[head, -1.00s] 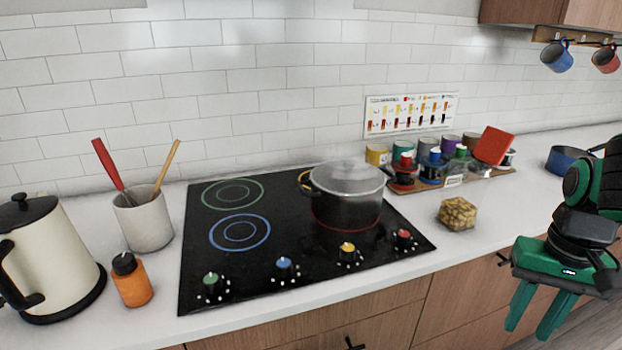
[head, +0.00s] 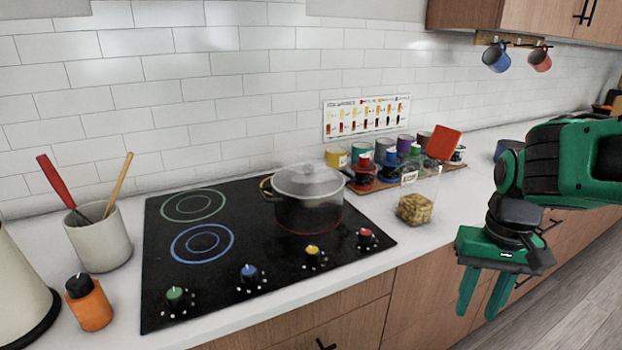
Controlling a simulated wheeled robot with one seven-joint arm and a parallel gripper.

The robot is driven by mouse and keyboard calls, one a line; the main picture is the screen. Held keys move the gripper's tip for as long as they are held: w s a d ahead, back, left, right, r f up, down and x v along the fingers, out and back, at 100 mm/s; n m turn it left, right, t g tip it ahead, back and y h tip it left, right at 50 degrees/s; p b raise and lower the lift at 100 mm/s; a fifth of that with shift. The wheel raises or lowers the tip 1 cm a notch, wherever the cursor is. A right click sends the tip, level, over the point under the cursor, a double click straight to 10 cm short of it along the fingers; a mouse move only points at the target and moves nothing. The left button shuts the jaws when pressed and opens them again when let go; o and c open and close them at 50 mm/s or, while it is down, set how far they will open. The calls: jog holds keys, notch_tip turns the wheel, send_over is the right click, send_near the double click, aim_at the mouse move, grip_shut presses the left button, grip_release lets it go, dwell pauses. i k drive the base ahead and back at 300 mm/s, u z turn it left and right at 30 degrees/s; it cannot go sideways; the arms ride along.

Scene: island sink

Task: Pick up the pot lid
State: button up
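The pot lid (head: 309,180) is a clear, domed lid with a knob on top. It sits on a see-through pot (head: 309,212) on the back right burner of the black cooktop. My gripper (head: 482,295) is green and points down in front of the counter's edge, well to the right of the pot and apart from it. Its two fingers are spread with nothing between them.
A clear container with yellowish pieces (head: 415,209) stands on the counter between the pot and my arm. Several jars and a red box (head: 443,143) stand behind it. A utensil crock (head: 98,236) and an orange bottle (head: 89,303) stand left of the cooktop (head: 160,290).

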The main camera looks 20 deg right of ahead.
aim_at(281, 181)
jog(key=z, duration=2.05)
jog(key=k, duration=1.55)
jog(key=u, duration=0.8)
jog(key=i, duration=1.05)
jog(key=z, duration=0.05)
